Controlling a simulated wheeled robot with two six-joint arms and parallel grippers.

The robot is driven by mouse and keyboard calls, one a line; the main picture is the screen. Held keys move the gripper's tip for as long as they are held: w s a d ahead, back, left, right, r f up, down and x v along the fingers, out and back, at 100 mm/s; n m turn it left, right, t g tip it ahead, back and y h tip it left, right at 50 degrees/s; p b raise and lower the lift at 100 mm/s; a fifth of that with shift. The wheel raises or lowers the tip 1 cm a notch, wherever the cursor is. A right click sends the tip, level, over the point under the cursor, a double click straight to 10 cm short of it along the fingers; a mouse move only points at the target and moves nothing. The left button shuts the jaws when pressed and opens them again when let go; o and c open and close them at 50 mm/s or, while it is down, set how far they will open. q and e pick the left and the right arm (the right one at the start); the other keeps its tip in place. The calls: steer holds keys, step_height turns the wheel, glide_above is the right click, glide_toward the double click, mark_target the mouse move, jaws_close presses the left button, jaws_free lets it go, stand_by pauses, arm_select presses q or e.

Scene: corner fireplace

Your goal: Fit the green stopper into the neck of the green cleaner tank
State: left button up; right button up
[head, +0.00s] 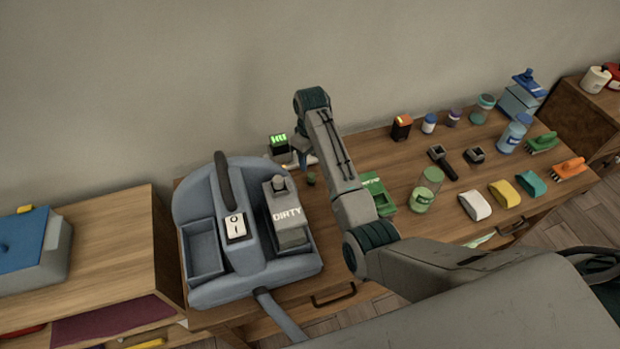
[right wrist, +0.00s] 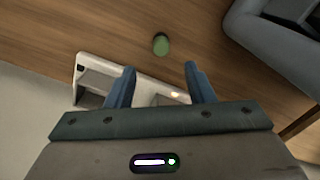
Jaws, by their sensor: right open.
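The small green stopper (head: 311,179) stands on the wooden table, just right of the grey-blue cleaner machine. It also shows in the right wrist view (right wrist: 161,44), beyond the fingertips and roughly in line with the gap between them. My right gripper (right wrist: 158,78) is open with nothing held, above the table. In the head view the gripper is small and partly hidden by its own arm. The green cleaner tank (head: 378,196) lies to the right of the stopper, partly hidden behind my right arm. Its neck cannot be made out. My left gripper is not in view.
The cleaner machine (head: 209,292) holds a grey tank marked DIRTY (head: 289,220). A charger with a green display (head: 279,144) stands behind the stopper. A pale device (right wrist: 93,78) lies under my fingers. A jar (head: 427,190), bottles and brushes fill the table's right side.

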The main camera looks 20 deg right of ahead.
mark_target(312, 175)
steer(key=f, duration=0.2)
steer(key=shift+s+f, duration=0.3)
steer(key=shift+s, duration=0.05)
step_height(312, 175, down, 4)
steer(key=shift+d+f+p, duration=0.1)
steer(key=shift+p, duration=0.95)
steer(key=shift+f, duration=0.7)
steer(key=c, duration=1)
